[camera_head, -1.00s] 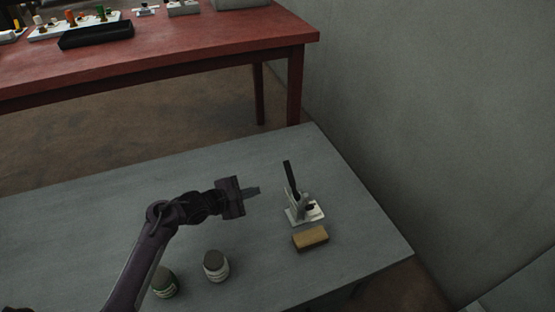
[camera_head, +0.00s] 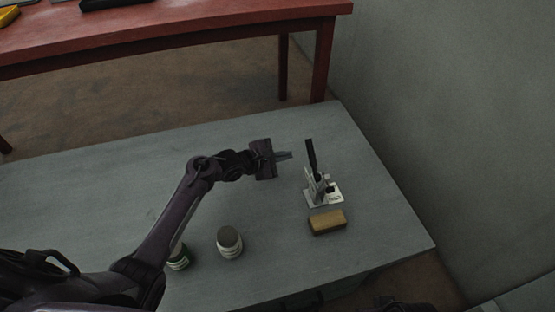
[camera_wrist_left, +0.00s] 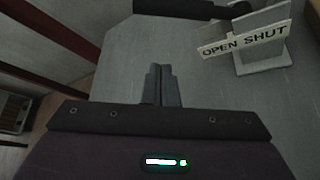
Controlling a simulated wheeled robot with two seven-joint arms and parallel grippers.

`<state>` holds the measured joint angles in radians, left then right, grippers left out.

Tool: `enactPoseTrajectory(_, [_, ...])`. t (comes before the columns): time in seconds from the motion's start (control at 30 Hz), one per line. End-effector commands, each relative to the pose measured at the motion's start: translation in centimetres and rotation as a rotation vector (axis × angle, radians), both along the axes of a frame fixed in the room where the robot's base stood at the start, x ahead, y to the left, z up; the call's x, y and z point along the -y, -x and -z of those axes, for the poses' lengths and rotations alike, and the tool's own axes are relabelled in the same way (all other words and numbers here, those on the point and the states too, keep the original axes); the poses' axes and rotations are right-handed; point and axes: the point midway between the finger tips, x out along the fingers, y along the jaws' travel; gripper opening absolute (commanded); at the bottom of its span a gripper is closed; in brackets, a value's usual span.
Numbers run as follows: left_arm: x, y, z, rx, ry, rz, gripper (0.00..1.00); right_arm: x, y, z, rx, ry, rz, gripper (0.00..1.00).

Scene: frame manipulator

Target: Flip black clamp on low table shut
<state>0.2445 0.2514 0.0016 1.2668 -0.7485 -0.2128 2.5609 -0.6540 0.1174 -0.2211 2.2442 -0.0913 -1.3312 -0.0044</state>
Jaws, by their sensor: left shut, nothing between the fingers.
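The clamp stands on the grey low table (camera_head: 120,190) near its right end. Its black handle (camera_head: 311,158) points up, almost upright, above a pale metal base (camera_head: 334,196). In the left wrist view a plate (camera_wrist_left: 243,40) on the clamp reads "OPEN SHUT", and a dark bar (camera_wrist_left: 190,8) crosses the top. My left gripper (camera_head: 286,155) is shut and empty. It is left of the handle, apart from it, with its fingers pointing right toward it. The fingers also show in the left wrist view (camera_wrist_left: 161,84). My right gripper does not show clearly.
A tan block (camera_head: 327,222) lies just in front of the clamp. Two lidded jars, one pale (camera_head: 229,243) and one green (camera_head: 178,258), stand near the front edge beside my left arm. A red table (camera_head: 180,32) stands behind, and a grey wall is at right.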

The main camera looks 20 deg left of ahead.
Motion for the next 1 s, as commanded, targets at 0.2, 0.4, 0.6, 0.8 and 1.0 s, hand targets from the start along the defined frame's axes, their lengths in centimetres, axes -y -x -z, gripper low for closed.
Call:
enactPoseTrajectory(0.2, [2.2,-3.0,1.9,0.001,0.002,0.000,0.00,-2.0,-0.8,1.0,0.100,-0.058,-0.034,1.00])
enactPoseTrajectory(0.4, [3.5,-2.9,0.6,0.002,-0.002,0.001,0.00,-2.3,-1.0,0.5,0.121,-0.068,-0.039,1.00])
enactPoseTrajectory(0.6, [4.3,-2.2,-0.8,0.002,-0.001,0.000,0.00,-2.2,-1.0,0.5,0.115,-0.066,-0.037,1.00])
enactPoseTrajectory(0.8, [4.6,-2.0,-1.1,0.000,-0.001,-0.001,0.00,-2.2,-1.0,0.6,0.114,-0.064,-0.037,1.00])
enactPoseTrajectory(1.0, [4.6,-2.0,-1.1,0.000,0.000,-0.001,0.00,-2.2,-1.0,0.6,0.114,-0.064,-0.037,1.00])
